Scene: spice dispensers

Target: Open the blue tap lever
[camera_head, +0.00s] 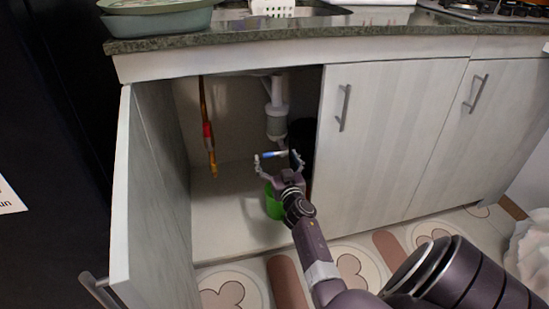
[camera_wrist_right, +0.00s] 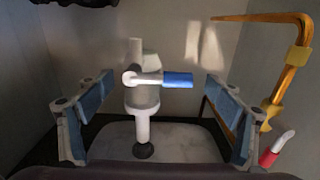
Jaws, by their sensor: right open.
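The blue tap lever (camera_head: 274,154) is a short blue bar on a white tap inside the open cabinet under the sink. In the right wrist view the blue lever (camera_wrist_right: 178,80) points right from the white tap body (camera_wrist_right: 142,112). My right gripper (camera_head: 279,163) is open and reaches into the cabinet at the lever. In the wrist view its two blue-padded fingers (camera_wrist_right: 160,95) stand on either side of the tap and lever, with a gap visible to each. I cannot tell the exact depth between fingertips and lever. My left gripper is not in view.
A yellow-orange pipe with a red handle (camera_head: 207,132) hangs at the cabinet's left; the red handle (camera_wrist_right: 270,156) shows in the wrist view. A green container (camera_head: 273,203) stands below my gripper. The open door (camera_head: 150,190) stands left; a closed door (camera_head: 385,140) stands right.

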